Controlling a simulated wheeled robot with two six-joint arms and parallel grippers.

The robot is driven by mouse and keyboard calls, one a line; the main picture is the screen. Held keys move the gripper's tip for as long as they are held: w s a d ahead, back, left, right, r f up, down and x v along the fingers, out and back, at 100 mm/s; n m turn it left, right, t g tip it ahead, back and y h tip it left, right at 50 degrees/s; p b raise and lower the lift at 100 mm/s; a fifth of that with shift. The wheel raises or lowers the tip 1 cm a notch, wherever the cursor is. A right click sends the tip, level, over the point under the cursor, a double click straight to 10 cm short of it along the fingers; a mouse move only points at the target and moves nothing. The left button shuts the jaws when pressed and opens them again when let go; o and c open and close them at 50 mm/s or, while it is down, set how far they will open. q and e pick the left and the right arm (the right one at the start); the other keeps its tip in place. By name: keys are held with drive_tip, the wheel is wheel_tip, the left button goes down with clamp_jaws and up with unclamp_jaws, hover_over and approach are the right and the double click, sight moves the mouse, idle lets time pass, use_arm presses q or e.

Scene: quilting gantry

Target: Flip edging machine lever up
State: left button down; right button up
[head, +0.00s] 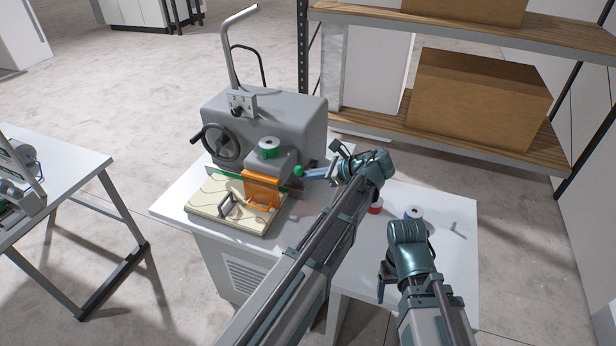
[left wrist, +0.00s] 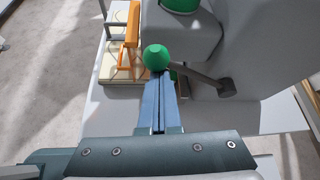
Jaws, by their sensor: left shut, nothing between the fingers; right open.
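The edging machine (head: 300,115) is a grey body on a white table. Its lever shows a green ball knob (head: 299,171); in the left wrist view the knob (left wrist: 157,57) sits at the end of a dark lever arm (left wrist: 200,78). The arm runs right and slightly down from the knob to a dark pivot on the machine's side. My left gripper (head: 307,173) is shut and empty. Its blue fingertips (left wrist: 158,76) are right at the knob; I cannot tell whether they touch it. My right gripper (head: 384,292) is open, low over the table's right part.
An orange guard (head: 261,190) and a cream plate (head: 233,207) are at the machine's front, with a handwheel (head: 221,142) on its left. A red spool (head: 375,207) and a blue-white spool (head: 414,213) stand on the white table (head: 462,240). A shelf (head: 470,150) with boxes stands behind.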

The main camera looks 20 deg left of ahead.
use_arm(q)
drive_tip(key=shift+w+r+p, duration=0.35)
drive_tip(key=shift+r+p, duration=0.05)
drive_tip(key=shift+r, duration=0.25)
wheel_tip(320, 180, down, 4)
drive_tip(key=b, duration=0.4)
drive_tip(key=w+p+v, duration=0.1)
drive_tip(key=p+v, duration=0.4)
drive_tip(key=v, duration=0.5)
drive_tip(key=shift+d, duration=0.4)
drive_tip(key=shift+s+r, duration=0.1)
